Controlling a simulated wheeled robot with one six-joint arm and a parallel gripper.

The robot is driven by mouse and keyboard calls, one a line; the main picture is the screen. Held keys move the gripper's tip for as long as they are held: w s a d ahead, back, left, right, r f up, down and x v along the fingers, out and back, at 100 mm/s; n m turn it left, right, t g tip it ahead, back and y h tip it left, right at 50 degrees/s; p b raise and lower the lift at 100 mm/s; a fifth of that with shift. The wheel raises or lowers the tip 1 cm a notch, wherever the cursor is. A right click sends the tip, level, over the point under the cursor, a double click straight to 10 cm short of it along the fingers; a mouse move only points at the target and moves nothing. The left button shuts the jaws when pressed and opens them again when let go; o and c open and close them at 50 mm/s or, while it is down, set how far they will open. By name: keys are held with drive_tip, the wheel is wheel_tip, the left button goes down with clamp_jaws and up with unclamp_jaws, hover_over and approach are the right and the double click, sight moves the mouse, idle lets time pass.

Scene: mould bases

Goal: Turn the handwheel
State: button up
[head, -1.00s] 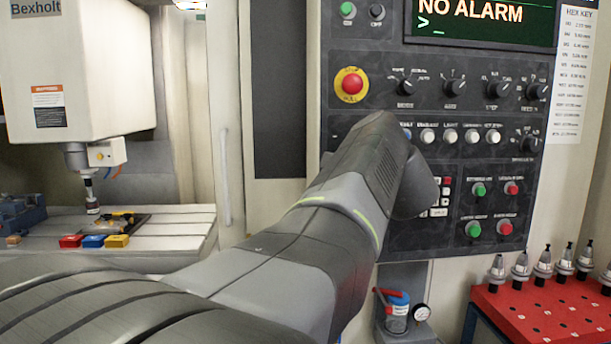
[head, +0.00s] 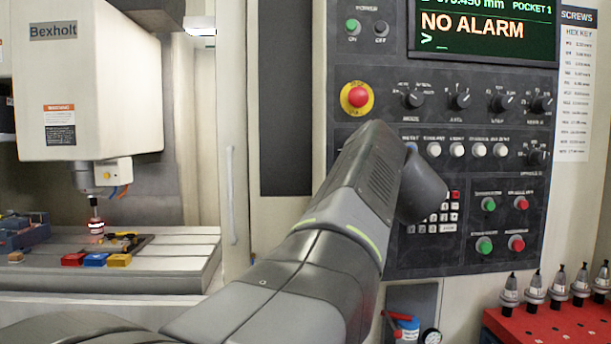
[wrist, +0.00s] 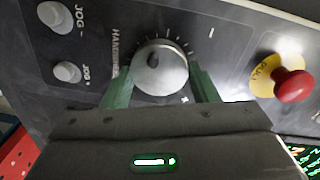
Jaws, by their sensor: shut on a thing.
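The handwheel (wrist: 172,72) is a round silver-grey knob with a dark dimple and a ring of tick marks, on the dark control panel (wrist: 225,40) in the wrist view. My gripper (wrist: 160,78) has one green finger on each side of the knob and is shut on it. In the head view my arm crosses in front of the panel (head: 400,262) and hides both the handwheel and the gripper's fingers.
A red emergency stop button (wrist: 293,86) on a yellow ring sits right of the handwheel in the wrist view. Two grey JOG buttons (wrist: 56,16) are at its left. In the head view, a red rack (head: 545,328) with tool holders stands at lower right.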

drive_tip(key=o, duration=1)
drive_tip(key=shift+c, duration=0.2)
drive_tip(key=s+b, duration=0.2)
drive_tip(key=s, duration=1.1)
drive_tip(key=shift+s+r, duration=0.3)
drive_tip(key=shift+s, duration=0.1)
drive_tip(key=shift+d, duration=0.1)
